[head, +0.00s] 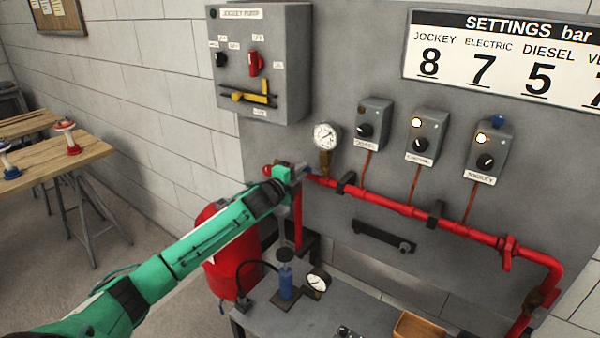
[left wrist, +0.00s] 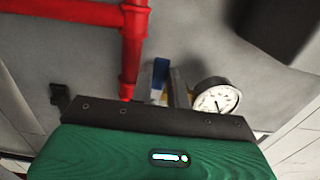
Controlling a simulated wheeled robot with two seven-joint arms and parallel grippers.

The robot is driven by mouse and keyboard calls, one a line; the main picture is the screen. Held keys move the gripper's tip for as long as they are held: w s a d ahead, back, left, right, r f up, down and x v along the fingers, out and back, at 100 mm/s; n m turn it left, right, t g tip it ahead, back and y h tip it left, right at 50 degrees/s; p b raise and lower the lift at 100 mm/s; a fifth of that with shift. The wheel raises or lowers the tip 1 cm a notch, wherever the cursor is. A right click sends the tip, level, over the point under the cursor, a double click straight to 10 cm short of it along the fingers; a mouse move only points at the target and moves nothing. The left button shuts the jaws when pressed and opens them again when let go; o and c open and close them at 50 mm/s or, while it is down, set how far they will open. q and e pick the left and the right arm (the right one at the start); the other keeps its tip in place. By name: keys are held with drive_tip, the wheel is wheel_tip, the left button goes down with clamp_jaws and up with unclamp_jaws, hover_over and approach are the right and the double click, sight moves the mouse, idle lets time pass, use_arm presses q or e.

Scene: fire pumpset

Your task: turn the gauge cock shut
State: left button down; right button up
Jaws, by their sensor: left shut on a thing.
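The round white pressure gauge (head: 327,136) stands above the red pipe on the brass body of the gauge cock (head: 325,162). My left gripper (head: 302,171) is at the pipe's left end, just left of the brass body. In the left wrist view the gripper's grey fingers (left wrist: 163,84) are closed about a blue piece, which looks like the cock's handle (left wrist: 160,73). The gauge (left wrist: 216,97) is right beside them there. The cock's exact angle is hard to tell, as the fingers and palm hide part of it. My right gripper is not in view.
The red pipe (head: 390,206) runs right along the grey panel. Three switch boxes, one being the left box (head: 374,122), hang above it. The jockey pump box (head: 259,62) is at upper left. A grey bench (head: 375,318) with a hand pump (head: 287,280) stands below.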

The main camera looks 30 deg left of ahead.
use_arm(q)
drive_tip(key=c, duration=1.5)
unclamp_jaws()
drive_tip(key=shift+o, duration=0.8)
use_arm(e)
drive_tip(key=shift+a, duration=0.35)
